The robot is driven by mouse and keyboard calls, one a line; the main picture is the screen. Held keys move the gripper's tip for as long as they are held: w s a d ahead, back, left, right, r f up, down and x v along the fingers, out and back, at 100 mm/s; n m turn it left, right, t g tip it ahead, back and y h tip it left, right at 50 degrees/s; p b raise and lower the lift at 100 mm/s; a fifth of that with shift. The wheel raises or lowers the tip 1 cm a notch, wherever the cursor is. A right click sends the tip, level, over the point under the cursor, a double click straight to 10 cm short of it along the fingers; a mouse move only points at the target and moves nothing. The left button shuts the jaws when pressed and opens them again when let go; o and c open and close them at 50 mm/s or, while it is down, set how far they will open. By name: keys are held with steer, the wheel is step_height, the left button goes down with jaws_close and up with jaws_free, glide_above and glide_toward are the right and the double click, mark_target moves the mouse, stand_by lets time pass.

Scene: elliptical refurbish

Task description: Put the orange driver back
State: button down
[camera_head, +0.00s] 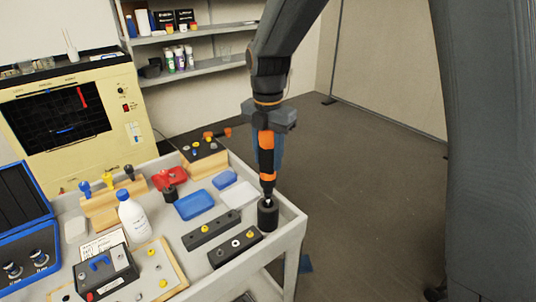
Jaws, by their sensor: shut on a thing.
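The orange driver (266,160), with an orange and black body, hangs upright in my gripper (268,140), which is shut on it. Its lower end is at the top of a black cylindrical holder (268,216) at the right edge of the cart. I cannot tell whether the tip is inside the holder or just above it. The gripper fingers are partly hidden by the driver.
The grey cart (291,232) carries a wooden rack (100,209) with coloured handles, a white bottle (133,217), a blue tray (194,205) and dark blocks (235,250) near the holder. A yellow instrument (75,115) stands behind. Floor at right is clear.

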mark_target(268, 178)
steer(key=shift+f+b, duration=0.75)
steer(key=shift+f, duration=1.15)
steer(key=shift+f, duration=0.1)
steer(key=shift+f+b, duration=0.5)
steer(key=shift+f, duration=0.9)
steer(key=shift+f, duration=0.2)
steer(key=shift+f, duration=0.3)
steer(key=c, duration=1.1)
jaws_free()
